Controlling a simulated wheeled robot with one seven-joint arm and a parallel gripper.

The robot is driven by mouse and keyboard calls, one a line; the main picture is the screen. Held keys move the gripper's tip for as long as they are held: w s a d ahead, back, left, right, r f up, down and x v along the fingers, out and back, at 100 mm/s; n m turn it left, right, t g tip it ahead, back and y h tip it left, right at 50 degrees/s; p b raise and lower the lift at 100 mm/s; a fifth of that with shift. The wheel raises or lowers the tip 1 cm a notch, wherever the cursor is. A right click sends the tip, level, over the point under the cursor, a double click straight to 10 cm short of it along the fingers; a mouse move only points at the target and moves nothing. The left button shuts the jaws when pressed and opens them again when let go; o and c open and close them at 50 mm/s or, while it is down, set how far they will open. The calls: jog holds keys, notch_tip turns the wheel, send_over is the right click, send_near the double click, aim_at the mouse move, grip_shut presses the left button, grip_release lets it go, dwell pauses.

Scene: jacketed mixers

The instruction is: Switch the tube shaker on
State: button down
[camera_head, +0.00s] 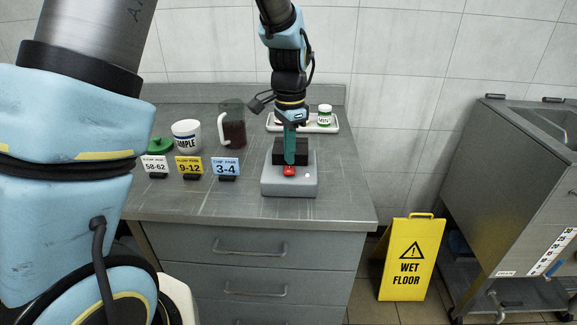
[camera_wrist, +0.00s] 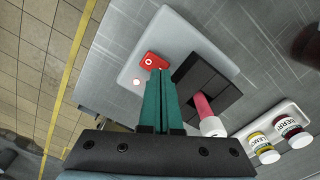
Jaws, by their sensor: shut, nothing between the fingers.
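The tube shaker (camera_head: 272,187) is a light grey box near the front edge of the counter, with a black tube block on its rear part. It also shows in the wrist view (camera_wrist: 190,30). A red switch (camera_head: 289,171) sits on its top, in front of the block; the wrist view shows it too (camera_wrist: 151,60). A small pale round spot (camera_wrist: 137,83) lies beside the switch. A tube with a pink body (camera_wrist: 203,104) and white cap stands in the block. My gripper (camera_head: 289,162) has teal fingers, shut and empty, tips right at the switch's edge (camera_wrist: 159,71). I cannot tell whether they touch.
Three label cards, white (camera_head: 155,164), yellow (camera_head: 190,166) and blue (camera_head: 226,167), stand left of the shaker. Behind them are a white cup (camera_head: 187,136) and a dark-filled jug (camera_head: 233,130). A white tray (camera_head: 330,127) with jars lies behind. A wet-floor sign (camera_head: 408,260) stands right.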

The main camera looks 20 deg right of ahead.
aim_at(289, 167)
notch_tip(289, 167, up, 6)
jog(key=p, duration=0.3)
jog(key=shift+f+p, duration=0.25)
jog(key=shift+p, duration=0.15)
jog(key=s+a+r+n, duration=0.1)
jog(key=s+a+n, duration=0.1)
jog(key=a+n, duration=0.6)
jog(key=s+a+r+n+t, duration=0.1)
jog(key=a+n, duration=0.7)
jog(key=a, duration=1.4)
jog(key=shift+s+t, duration=0.3)
jog(key=shift+s, duration=0.2)
